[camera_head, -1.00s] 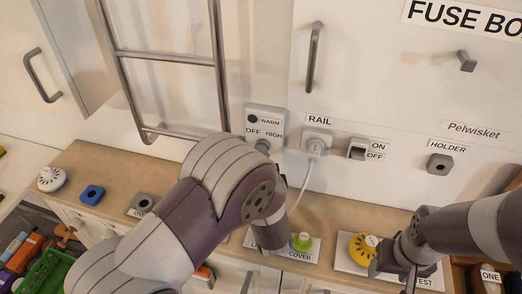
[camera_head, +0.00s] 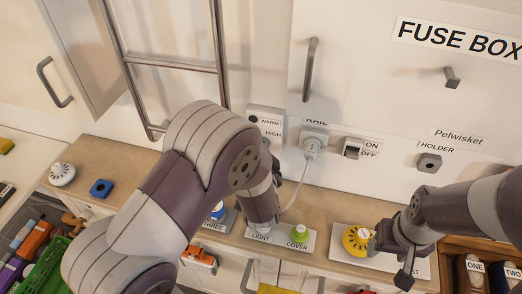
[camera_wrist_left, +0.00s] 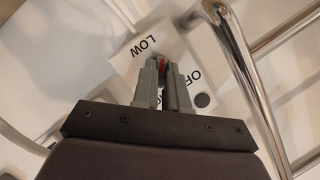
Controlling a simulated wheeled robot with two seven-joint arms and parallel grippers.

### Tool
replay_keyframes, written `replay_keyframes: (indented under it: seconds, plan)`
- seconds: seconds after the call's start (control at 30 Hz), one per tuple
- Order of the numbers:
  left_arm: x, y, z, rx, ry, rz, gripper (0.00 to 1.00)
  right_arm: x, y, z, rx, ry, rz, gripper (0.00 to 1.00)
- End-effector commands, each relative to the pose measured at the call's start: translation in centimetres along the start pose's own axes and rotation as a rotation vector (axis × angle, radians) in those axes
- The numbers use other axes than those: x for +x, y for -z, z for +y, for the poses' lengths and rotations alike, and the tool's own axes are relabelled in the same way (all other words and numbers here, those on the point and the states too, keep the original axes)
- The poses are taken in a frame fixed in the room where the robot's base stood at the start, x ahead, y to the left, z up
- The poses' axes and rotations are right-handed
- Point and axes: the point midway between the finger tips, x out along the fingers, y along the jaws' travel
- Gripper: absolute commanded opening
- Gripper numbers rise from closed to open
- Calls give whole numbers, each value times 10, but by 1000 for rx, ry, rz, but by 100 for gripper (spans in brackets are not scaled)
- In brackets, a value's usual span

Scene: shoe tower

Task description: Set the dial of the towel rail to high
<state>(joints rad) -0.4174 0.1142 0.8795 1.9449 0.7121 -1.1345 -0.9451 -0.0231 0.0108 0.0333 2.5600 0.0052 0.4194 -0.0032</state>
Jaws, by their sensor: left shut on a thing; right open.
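The dial's white panel (camera_head: 262,117) is on the wall right of the towel rail (camera_head: 172,62). WARM and HIGH show there; my left arm covers the dial and the OFF label. In the left wrist view, the panel (camera_wrist_left: 136,62) shows LOW, part of OFF and a dark round spot. My left gripper (camera_wrist_left: 163,62) is shut on the dial (camera_wrist_left: 163,59), which has a red mark and is mostly hidden between the fingers. The dial's exact setting cannot be read. My right gripper (camera_head: 393,258) is open over the counter at the right, by a yellow round object (camera_head: 354,240).
A plug (camera_head: 313,143) with a cable and an ON/OFF switch (camera_head: 351,147) are right of the panel. The rail's tube (camera_wrist_left: 236,62) runs close beside my left gripper. A green knob (camera_head: 299,232) and blue block (camera_head: 101,188) are on the counter (camera_head: 140,160).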

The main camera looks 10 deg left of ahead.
Motion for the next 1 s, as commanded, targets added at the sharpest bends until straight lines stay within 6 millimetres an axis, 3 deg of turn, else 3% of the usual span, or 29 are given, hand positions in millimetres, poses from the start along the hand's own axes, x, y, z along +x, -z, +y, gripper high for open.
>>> replay_keyframes:
  seconds: [0.37, 1.0]
  plan:
    - [1, -3, -1, -328, -136, -3, 0, 7, -1, 0, 0, 0, 0, 57]
    - [2, -8, -2, -885, -367, -4, 0, 53, -6, 0, 0, 0, 0, 57]
